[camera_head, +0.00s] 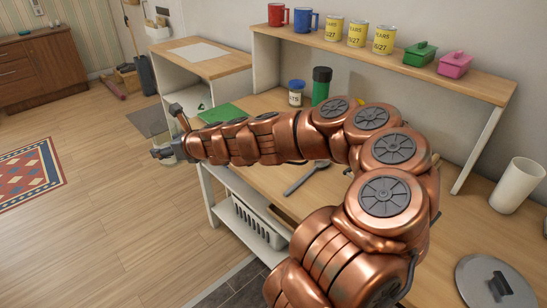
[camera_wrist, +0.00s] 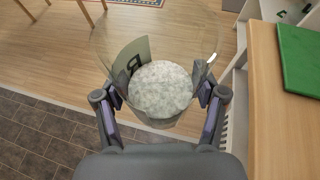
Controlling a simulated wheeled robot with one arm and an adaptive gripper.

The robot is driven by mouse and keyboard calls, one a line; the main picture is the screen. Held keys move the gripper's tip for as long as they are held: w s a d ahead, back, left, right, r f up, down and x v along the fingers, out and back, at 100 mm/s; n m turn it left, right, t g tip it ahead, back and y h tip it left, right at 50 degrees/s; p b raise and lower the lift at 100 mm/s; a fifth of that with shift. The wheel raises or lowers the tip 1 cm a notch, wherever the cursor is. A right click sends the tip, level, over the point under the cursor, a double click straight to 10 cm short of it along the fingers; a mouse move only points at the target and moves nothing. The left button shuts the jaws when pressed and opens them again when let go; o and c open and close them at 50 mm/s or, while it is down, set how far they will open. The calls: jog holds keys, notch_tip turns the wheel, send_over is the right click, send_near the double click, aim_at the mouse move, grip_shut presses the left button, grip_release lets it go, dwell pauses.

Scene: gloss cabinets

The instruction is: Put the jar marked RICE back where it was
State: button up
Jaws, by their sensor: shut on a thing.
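My gripper (camera_head: 167,135) is out past the left edge of the wooden counter (camera_head: 262,106), above the floor. It is shut on a clear glass jar, which in the wrist view (camera_wrist: 160,92) is seen from above between both fingers. Pale grainy contents fill part of it. A label on its far wall shows one dark letter, part of a word; the full marking cannot be read. In the head view the jar (camera_head: 165,149) is small and partly hidden by the fingers. Its former place is not marked in these frames.
A raised shelf (camera_head: 390,62) holds mugs, several yellow tins and two lidded dishes.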

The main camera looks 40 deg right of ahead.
jog(key=s+d+f+m+h+b, duration=0.1)
jog(key=s+d+f+b, duration=0.15)
jog(key=s+d, duration=0.55)
jog(key=s+d+f+m+h+b, duration=0.15)
jog(key=s+d+f, duration=0.25)
jog(key=d, duration=0.7)
jog(key=s+d+f+m+h+b, duration=0.1)
jog(key=s+d+f+b, duration=0.2)
jog(key=s+d, duration=0.5)
jog(key=shift+n, duration=0.25)
jog(key=w+d, duration=0.3)
jog(key=w, duration=0.2)
jog(key=w+d+f, duration=0.1)
jog(key=w+d, duration=0.1)
jog(key=w, duration=0.3)
jog(key=w+d, duration=0.3)
jog(key=w, duration=0.2)
jog(key=shift+d+f, duration=0.35)
jog(key=shift+w+f, duration=0.1)
jog(key=shift+f, duration=1.6)
jog(key=shift+f, duration=0.1)
jog(key=o, duration=1.5)
jog(key=shift+c, duration=0.2)
